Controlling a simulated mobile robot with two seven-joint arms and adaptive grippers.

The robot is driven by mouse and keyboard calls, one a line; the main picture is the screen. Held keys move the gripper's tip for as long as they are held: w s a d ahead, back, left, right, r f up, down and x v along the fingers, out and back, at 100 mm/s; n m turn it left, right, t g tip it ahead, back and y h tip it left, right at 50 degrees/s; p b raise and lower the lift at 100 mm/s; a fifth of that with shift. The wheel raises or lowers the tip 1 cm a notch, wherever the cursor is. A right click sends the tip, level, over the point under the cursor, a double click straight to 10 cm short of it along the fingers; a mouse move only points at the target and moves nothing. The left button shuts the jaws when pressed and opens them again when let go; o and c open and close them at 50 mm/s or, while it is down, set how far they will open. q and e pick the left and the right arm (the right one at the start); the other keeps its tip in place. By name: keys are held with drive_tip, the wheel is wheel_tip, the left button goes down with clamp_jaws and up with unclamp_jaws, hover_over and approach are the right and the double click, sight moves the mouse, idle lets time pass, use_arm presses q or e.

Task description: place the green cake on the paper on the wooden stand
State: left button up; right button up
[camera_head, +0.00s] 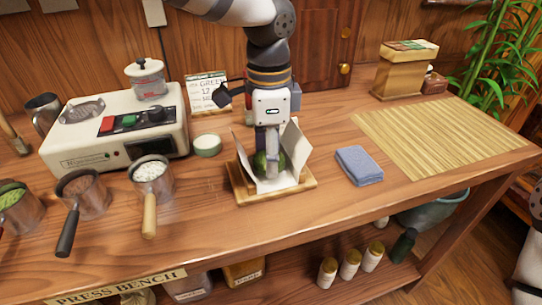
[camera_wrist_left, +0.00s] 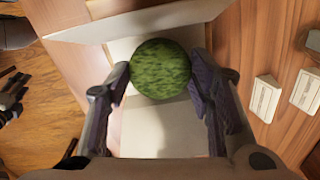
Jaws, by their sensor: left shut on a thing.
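The green cake (camera_head: 260,164) is a round, textured green ball or disc. My left gripper (camera_wrist_left: 160,82) is shut on it, one finger on each side, in the left wrist view. In the head view the left gripper (camera_head: 270,158) points straight down, its fingers hiding part of the cake. The cake is between the raised flaps of the white paper (camera_head: 297,150), low over the wooden stand (camera_head: 288,191). I cannot tell if it touches the paper. A dark gripper-like shape, probably my right gripper (camera_wrist_left: 12,93), shows small at the left wrist view's edge.
A cream machine (camera_head: 125,155) and several handled cups, one with white contents (camera_head: 151,172), stand to the left. A small round tin (camera_head: 207,145) is left of the stand. A blue cloth (camera_head: 359,166) and bamboo mat (camera_head: 440,140) lie right. Bench between is clear.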

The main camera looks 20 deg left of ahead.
use_arm(q)
drive_tip(key=shift+f, duration=0.55)
drive_tip(key=shift+f, duration=0.1)
drive_tip(key=o, duration=0.9)
drive_tip(key=shift+o, duration=0.2)
wheel_tip(320, 180, up, 12)
